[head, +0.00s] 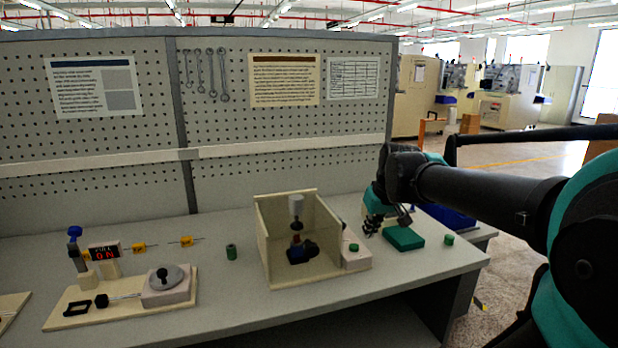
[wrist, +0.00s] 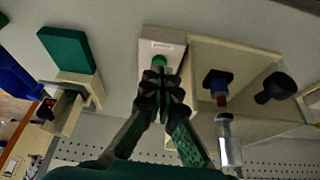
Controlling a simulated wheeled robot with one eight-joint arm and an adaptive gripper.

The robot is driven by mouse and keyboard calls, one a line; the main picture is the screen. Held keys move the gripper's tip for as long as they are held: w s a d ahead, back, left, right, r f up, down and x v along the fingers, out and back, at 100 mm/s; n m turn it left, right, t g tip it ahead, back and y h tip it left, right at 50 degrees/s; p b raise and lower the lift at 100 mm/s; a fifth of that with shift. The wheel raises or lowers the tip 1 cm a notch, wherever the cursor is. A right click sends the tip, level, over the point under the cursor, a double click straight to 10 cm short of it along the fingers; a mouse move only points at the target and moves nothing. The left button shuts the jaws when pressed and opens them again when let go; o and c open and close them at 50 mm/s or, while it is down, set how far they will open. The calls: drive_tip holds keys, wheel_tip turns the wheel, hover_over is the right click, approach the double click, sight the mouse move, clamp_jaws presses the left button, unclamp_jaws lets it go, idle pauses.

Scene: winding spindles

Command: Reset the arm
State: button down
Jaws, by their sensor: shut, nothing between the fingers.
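My gripper (head: 388,230) hangs at the end of my arm over the right part of the bench, pointing down. Its fingers are shut with nothing between them. In the wrist view my gripper (wrist: 160,85) shows its closed fingertips in front of a green button (wrist: 159,60) on a pale block. In the head view that green button (head: 354,247) is left of my gripper, and a green block (head: 404,238) lies just below and right of it. I cannot tell the exact gap between the fingertips and the bench.
A pale open box (head: 262,235) with a spindle device (head: 297,240) inside stands left of my gripper. A small green cylinder (head: 449,239) is near the bench's right end. A pegboard (head: 290,150) closes the back.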

drive_tip(key=shift+m+h, duration=0.3)
drive_tip(key=shift+m, duration=0.5)
drive_tip(key=s+f, duration=0.2)
drive_tip(key=f, duration=0.2)
drive_tip(key=s+d+f, duration=0.1)
drive_tip(key=s+f, duration=0.1)
drive_tip(key=f, duration=0.2)
drive_tip(key=s+f, duration=0.3)
drive_tip(key=f, duration=0.1)
drive_tip(key=shift+d+f, duration=0.1)
drive_tip(key=shift+d, duration=0.1)
drive_tip(key=s+d+f+m, duration=0.1)
drive_tip(key=s+f, duration=0.6)
drive_tip(key=f, duration=0.1)
drive_tip(key=shift+s+h, duration=0.3)
